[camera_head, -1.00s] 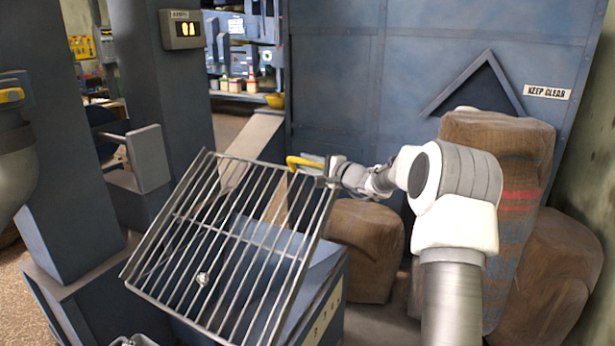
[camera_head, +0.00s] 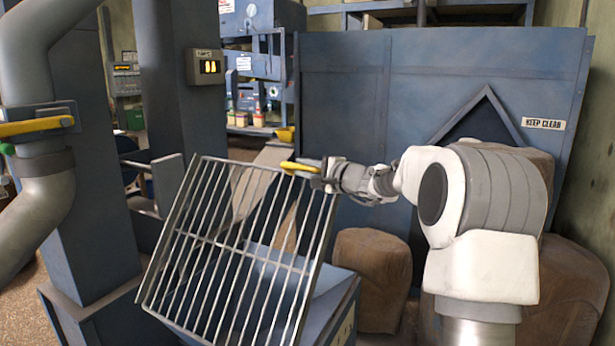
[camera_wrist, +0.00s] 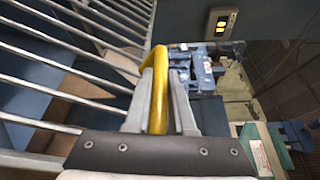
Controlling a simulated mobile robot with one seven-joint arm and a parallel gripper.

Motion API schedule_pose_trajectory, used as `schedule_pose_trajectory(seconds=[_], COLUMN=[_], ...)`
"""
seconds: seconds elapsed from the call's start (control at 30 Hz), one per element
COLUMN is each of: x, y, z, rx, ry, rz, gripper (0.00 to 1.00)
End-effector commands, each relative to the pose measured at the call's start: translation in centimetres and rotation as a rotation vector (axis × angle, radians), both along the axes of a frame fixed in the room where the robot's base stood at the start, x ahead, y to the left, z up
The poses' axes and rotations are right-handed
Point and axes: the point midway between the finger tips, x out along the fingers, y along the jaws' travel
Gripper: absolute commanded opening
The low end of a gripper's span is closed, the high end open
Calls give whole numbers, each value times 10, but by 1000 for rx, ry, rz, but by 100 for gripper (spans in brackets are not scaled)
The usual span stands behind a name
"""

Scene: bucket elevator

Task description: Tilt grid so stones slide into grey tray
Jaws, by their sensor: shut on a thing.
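The grid (camera_head: 167,230) is a metal frame with parallel bars, tilted steeply with its top edge high and its lower edge toward me. My gripper (camera_head: 312,174) is at its upper right corner, shut on the grid's yellow handle (camera_head: 296,167). In the wrist view, the two fingers (camera_wrist: 162,100) clasp the yellow handle (camera_wrist: 157,70), with the grid's bars (camera_wrist: 65,96) to the left. No stone shows on the visible part of the grid. The grey tray is not in view now, and the lowest part of the scene is cut off.
A blue hopper box (camera_head: 340,298) stands beneath the grid. Brown sacks (camera_head: 372,270) are at the right, beside my arm. A large grey pipe (camera_head: 30,75) with a yellow lever (camera_head: 37,126) is at the left. A blue panel wall (camera_head: 400,95) stands behind.

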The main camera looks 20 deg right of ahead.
Motion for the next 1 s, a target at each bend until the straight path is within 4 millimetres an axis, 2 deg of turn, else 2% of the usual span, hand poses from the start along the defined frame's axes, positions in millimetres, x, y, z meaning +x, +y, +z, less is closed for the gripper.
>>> schedule_pose_trajectory(seconds=[0.03, 0.2, 0.7, 0.73, 0.8, 0.87, 1.0], x=[-2, -5, -6, -6, -6, -6, -6], y=[4, 8, 9, 9, 9, 9, 8], z=[8, 13, 15, 15, 14, 13, 12], rx=[-1, 0, 0, 1, 0, 0, 0], ry=[-10, -9, -9, -8, -7, -6, -4], rz=[5, 5, 6, 6, 5, 4, 4], gripper=[0, 0, 0, 28, 40, 51, 52])
